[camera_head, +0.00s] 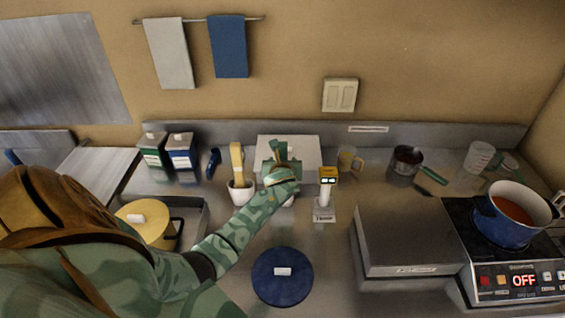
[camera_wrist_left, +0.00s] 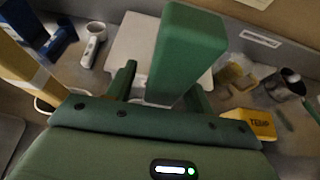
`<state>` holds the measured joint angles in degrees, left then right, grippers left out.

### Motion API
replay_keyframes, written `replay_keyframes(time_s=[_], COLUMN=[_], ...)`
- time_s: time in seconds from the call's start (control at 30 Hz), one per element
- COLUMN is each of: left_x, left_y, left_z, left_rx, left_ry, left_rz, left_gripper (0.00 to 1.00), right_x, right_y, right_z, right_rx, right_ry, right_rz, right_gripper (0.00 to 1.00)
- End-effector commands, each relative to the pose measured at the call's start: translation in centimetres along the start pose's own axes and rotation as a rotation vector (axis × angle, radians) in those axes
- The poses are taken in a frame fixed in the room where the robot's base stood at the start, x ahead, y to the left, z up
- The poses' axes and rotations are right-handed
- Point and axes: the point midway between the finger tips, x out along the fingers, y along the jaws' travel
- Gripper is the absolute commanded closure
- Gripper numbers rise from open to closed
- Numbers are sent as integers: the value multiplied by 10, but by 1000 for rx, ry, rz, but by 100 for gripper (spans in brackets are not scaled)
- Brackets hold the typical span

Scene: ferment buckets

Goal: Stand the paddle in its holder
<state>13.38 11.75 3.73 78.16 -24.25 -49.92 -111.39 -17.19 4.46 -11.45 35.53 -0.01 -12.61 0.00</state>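A pale wooden paddle-like tool (camera_head: 237,160) stands nearly upright in a white cup-shaped holder (camera_head: 241,192). In the left wrist view the tool (camera_wrist_left: 24,62) shows at the left edge, apart from my fingers. My left gripper (camera_head: 281,172) is to the right of the cup, above the counter. In the wrist view its two green fingers (camera_wrist_left: 162,88) are apart, with a green block-like piece (camera_wrist_left: 188,52) rising between them. A gap shows beside the left finger. What that piece belongs to is hidden. My right gripper is out of view.
A yellow-topped device (camera_head: 327,176) stands just right of my gripper. A steel box (camera_head: 410,240), a hob and a blue pot (camera_head: 505,226) fill the right.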

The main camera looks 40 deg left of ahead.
Motion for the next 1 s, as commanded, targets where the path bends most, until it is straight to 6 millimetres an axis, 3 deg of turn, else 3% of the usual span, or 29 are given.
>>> replay_keyframes(time_s=[0.17,0.27,0.7,0.83,1.0], left_x=[-5,-19,-131,-152,-163], left_y=[0,0,0,0,0], left_z=[0,1,0,0,-1], left_rx=[0,1,-1,0,0], left_ry=[1,1,1,1,1], left_rz=[0,-1,-1,-1,0], left_gripper=[48,48,48,48,48], right_x=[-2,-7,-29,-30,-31], right_y=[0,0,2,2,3], right_z=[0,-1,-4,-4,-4], right_rx=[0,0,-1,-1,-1], right_ry=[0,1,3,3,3], right_rz=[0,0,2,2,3], right_gripper=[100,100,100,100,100])
